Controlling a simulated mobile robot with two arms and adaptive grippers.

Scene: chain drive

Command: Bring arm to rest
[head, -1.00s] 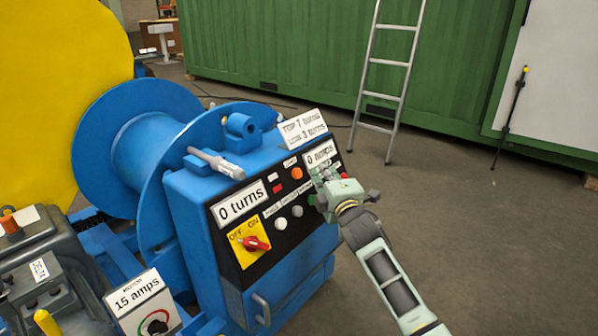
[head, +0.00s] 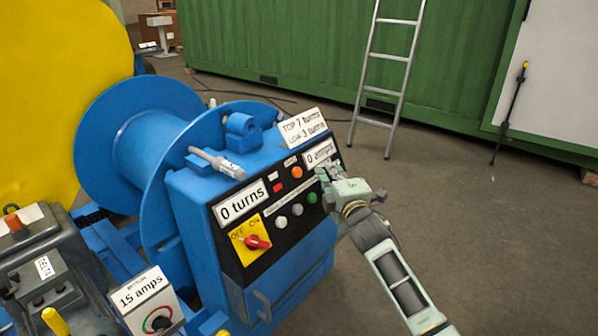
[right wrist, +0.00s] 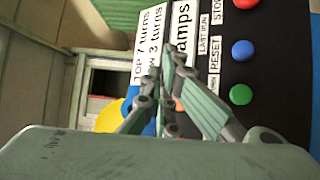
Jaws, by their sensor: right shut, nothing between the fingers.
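My right gripper (head: 326,177) is at the right end of the blue control box (head: 200,215), just in front of its black panel, near the "0 amps" plate (head: 320,152). Its fingers are shut with nothing between them. In the right wrist view the fingers (right wrist: 168,55) lie over the panel's plates, with a green button (right wrist: 241,95) and a blue button (right wrist: 243,51) to their right. Whether the fingers touch the panel cannot be told. In the head view the panel also has a red OFF/ON switch (head: 257,242) and a "0 turns" plate (head: 242,201). My left gripper is not in view.
A blue drum (head: 135,140) and a yellow disc (head: 55,90) stand at left. A "15 amps" box (head: 147,298) is at lower left. A ladder (head: 387,75) leans by the green container (head: 290,50).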

